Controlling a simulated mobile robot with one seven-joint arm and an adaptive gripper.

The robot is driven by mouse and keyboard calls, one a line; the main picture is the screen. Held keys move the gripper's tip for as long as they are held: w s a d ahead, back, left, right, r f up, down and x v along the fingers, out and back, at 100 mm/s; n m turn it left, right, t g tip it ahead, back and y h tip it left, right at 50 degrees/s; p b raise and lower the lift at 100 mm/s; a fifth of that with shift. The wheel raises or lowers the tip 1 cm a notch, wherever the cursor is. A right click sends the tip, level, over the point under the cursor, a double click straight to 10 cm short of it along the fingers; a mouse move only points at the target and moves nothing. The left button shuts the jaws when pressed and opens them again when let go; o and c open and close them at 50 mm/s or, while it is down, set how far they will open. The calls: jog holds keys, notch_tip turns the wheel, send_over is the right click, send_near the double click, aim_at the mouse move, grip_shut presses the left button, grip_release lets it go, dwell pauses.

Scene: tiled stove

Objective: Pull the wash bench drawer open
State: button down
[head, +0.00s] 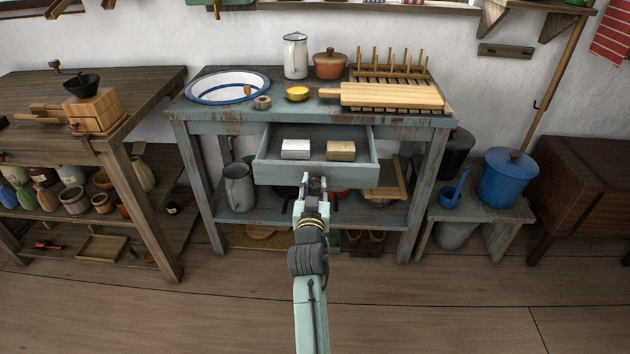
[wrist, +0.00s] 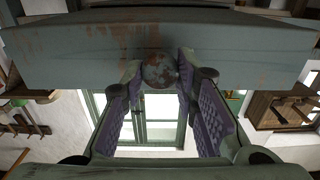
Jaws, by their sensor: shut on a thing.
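The wash bench (head: 431,131) is a worn blue-grey wooden bench with a lower shelf. Its drawer (head: 315,174) stands pulled out toward me, and its inside is in view with a white block (head: 295,149) and a tan block (head: 341,151) in it. My gripper (head: 314,184) is at the middle of the drawer front. In the wrist view the drawer front (wrist: 80,52) fills the upper part, with a round knob (wrist: 160,70) between the two purple-padded fingers of my gripper (wrist: 161,82). The gripper is shut on the knob.
On the bench top are an enamel basin (head: 228,87), a white jug (head: 295,56), a brown pot (head: 330,64) and a cutting board (head: 392,95). A dark table (head: 150,85) stands left. A low stool with a blue pot (head: 508,178) stands right. The floor in front is clear.

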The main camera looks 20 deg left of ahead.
jog(key=shift+s, duration=0.2)
jog(key=c, duration=1.3)
grip_release()
jog(key=v, duration=1.2)
jog(key=shift+r, duration=0.1)
